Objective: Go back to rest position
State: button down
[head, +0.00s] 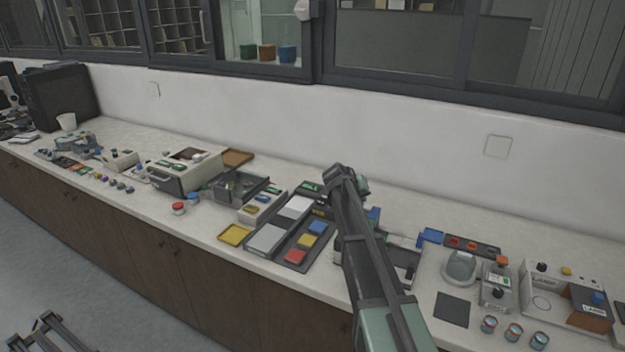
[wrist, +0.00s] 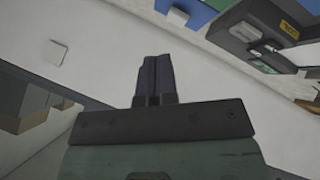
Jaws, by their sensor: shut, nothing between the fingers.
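My gripper (wrist: 154,78) shows in the wrist view with its two dark fingers together and nothing between them. In the head view my arm rises from the lower right over the counter (head: 430,268), and its dark end is above the back of the counter near the wall. The fingertips cannot be made out in the head view. The arm hides part of the equipment behind it. In the wrist view the gripper is in front of the white wall, apart from a dark device (wrist: 255,30) at upper right.
A dark tray with red, yellow and blue blocks (head: 308,241) lies left of my arm. A round clear bowl (head: 459,268), several small jars (head: 513,333) and a white device (head: 545,285) stand to the right. The wall (head: 420,140) and window frames rise behind the counter.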

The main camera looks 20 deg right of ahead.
jog(key=s+a+f+n+g+y, duration=0.1)
jog(key=s+a+y, duration=0.1)
jog(key=s+a, duration=0.5)
jog(key=s+a+f+n+g+y, duration=0.1)
jog(key=s+a, duration=0.7)
jog(key=s, duration=0.8)
jog(key=s+a+f+n+g+y, duration=0.1)
jog(key=s+a+y, duration=0.4)
jog(key=s, duration=0.6)
notch_tip(320, 180, down, 2)
jog(key=a+g, duration=0.1)
jog(key=a, duration=0.1)
jog(key=shift+s+a, duration=0.25)
jog(key=shift+a, duration=0.05)
